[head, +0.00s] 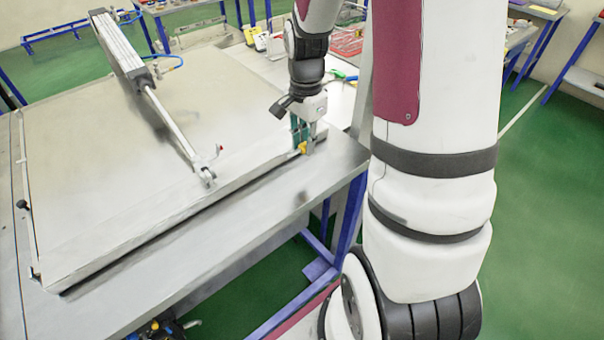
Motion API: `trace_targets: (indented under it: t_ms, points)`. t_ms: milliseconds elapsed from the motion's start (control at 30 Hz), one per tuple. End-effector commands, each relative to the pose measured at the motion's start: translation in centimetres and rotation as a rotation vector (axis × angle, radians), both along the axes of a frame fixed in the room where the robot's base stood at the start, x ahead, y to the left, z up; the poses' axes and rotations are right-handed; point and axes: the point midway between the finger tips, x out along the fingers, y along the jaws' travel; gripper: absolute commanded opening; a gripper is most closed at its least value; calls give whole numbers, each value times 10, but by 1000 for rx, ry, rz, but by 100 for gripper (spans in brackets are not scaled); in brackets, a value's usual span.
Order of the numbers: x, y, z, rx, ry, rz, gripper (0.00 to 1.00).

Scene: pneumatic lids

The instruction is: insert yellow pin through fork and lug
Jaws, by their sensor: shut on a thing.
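My gripper (304,143) is above the near right edge of the large flat lid (110,160), pointing down. It is shut on a small yellow thing, which looks like the yellow pin (302,148). The pneumatic cylinder (118,42) lies slanted over the lid, and its rod (170,122) runs down toward the lid's near edge. The fork (207,177) at the rod's end sits at a bracket on the lid, to the left of my gripper and apart from it. The lug is too small to tell from the fork.
A small red-tipped part (218,150) stands beside the rod end. The grey bench (290,205) has a bare strip in front of the lid. Several yellow devices (261,40) and red trays stand on the bench behind. My arm column fills the right side.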

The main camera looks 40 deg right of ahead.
Motion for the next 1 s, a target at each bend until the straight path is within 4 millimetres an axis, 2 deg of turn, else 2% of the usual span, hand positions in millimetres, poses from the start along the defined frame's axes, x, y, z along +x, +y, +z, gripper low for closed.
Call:
trace_targets:
  t_ms: [267,1000]
  points:
    - [0,0,0,1,-7,1,0]
    - [-4,1,-1,11,-184,1,0]
